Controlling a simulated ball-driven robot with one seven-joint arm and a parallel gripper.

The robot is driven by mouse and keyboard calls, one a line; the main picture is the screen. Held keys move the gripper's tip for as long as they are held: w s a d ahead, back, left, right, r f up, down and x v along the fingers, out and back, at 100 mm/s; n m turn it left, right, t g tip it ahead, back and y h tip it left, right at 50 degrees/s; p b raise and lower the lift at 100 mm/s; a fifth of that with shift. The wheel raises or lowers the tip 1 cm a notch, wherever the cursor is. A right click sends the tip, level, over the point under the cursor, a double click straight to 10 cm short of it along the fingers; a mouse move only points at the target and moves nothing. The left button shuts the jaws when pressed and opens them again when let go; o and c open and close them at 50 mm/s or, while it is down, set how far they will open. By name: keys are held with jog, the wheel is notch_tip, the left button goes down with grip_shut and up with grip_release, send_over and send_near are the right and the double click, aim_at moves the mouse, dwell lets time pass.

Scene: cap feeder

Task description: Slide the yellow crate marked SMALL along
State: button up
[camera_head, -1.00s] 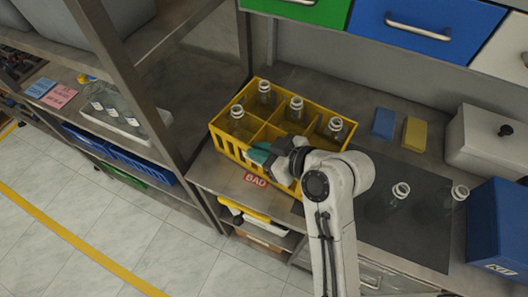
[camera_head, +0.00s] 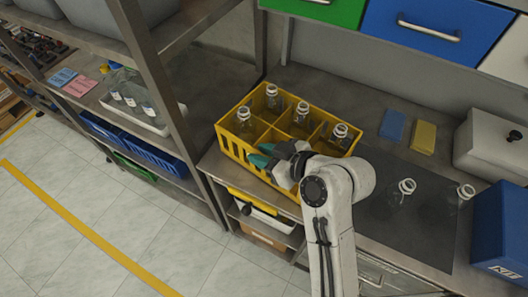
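The yellow crate (camera_head: 236,147) stands on the grey bench near its left end, by the shelf post. It has dividers and holds several clear bottles (camera_head: 300,116), with some compartments empty. No SMALL marking can be read from here. My gripper (camera_head: 261,156) has teal fingertips and is at the crate's near side, over the near rim. The two fingertips show a little apart, but whether they grip the rim or a divider is not clear. My wrist and arm hide the near right part of the crate.
Two clear bottles (camera_head: 401,191) stand on the dark mat (camera_head: 414,236) at right. A blue box (camera_head: 502,232) stands far right. The shelf post (camera_head: 176,108) is close left of the crate.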

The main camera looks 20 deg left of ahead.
jog(key=shift+o, duration=1.2)
jog(key=shift+r, duration=0.1)
jog(key=shift+d, duration=0.1)
jog(key=b+v, duration=0.1)
jog(key=v, duration=0.9)
jog(key=shift+d, duration=0.3)
jog(key=shift+r, duration=0.1)
